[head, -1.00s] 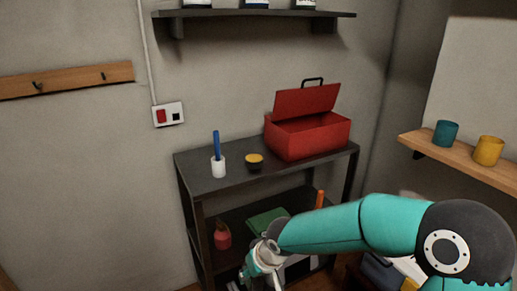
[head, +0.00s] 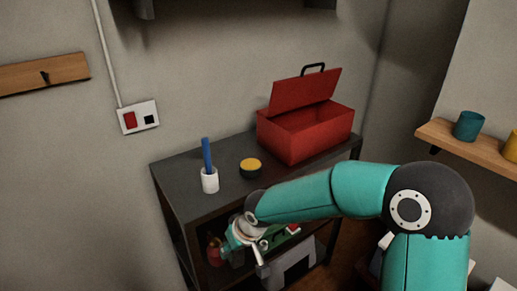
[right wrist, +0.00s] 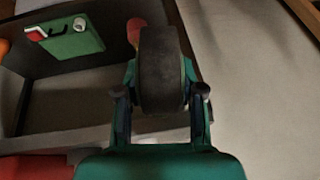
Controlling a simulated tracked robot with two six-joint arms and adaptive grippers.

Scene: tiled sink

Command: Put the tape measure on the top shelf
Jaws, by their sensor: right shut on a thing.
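My right gripper (head: 243,242) is in front of the lower part of the dark rack, below its top board. In the right wrist view its fingers (right wrist: 160,92) are shut on a thick, dark, round-edged thing, seen edge-on, which looks like the tape measure (right wrist: 161,62). In the head view the held thing is too small and covered to make out. The rack's top shelf (head: 185,168) bears a round black thing with a yellow top (head: 250,167). My left gripper is not in view.
An open red toolbox (head: 320,135) and a white cup (head: 209,181) with a blue stick stand on the top board. Lower down are a green case (right wrist: 70,38) and a red thing (right wrist: 134,30). A wooden wall shelf (head: 445,134) at right holds cups.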

